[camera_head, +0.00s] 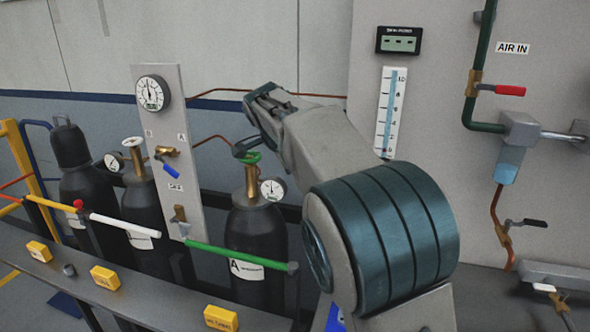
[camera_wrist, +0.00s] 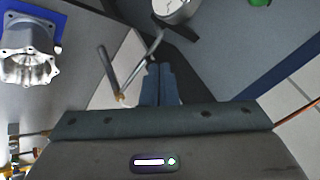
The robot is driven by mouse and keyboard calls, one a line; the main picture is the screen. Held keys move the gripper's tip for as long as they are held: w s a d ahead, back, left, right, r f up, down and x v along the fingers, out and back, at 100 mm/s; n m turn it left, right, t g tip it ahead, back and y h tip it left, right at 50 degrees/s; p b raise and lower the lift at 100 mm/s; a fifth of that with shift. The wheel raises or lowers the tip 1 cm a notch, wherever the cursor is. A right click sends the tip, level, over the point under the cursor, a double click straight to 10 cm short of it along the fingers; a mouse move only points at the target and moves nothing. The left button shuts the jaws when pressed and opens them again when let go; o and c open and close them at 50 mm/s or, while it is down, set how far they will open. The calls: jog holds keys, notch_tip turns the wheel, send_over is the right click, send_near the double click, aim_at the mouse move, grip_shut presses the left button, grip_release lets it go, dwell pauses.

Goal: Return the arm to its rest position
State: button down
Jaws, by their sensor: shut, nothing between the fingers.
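My arm rises from the lower right of the head view, with its large dark-banded joint in front. It reaches up and left toward the gauge panel and the gas cylinders. My gripper (camera_wrist: 161,84) shows in the wrist view with its two fingers together and nothing between them. In the head view the arm's end hides the fingertips from clear sight. The end is near the green-topped valve of a black cylinder (camera_head: 257,240); I cannot tell whether it touches.
A gauge panel (camera_head: 172,110) stands left of the arm. Yellow-tagged rail (camera_head: 140,290) crosses the front left. A red-handled valve (camera_head: 509,90) and pipes are on the right wall. The wrist view shows a machined housing (camera_wrist: 28,52) and a metal lever (camera_wrist: 108,70) near the fingers.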

jog(key=s+d+f+n+g+y, duration=0.1)
jog(key=s+d+f+n, duration=0.15)
jog(key=s+d, duration=0.55)
jog(key=s+d+f+n, duration=0.3)
jog(key=s+f, duration=0.1)
jog(key=s, duration=0.4)
jog(key=s+d+f+n+g+y, duration=0.1)
jog(key=s+d+f+n, duration=0.2)
jog(key=s, duration=0.6)
jog(key=s+d+f+n+g, duration=0.1)
jog(key=s+d+f+n, duration=0.2)
jog(key=s, duration=0.5)
jog(key=shift+s+d+f+n, duration=0.15)
jog(key=shift+s+f+n, duration=0.2)
jog(key=shift+f+n, duration=0.55)
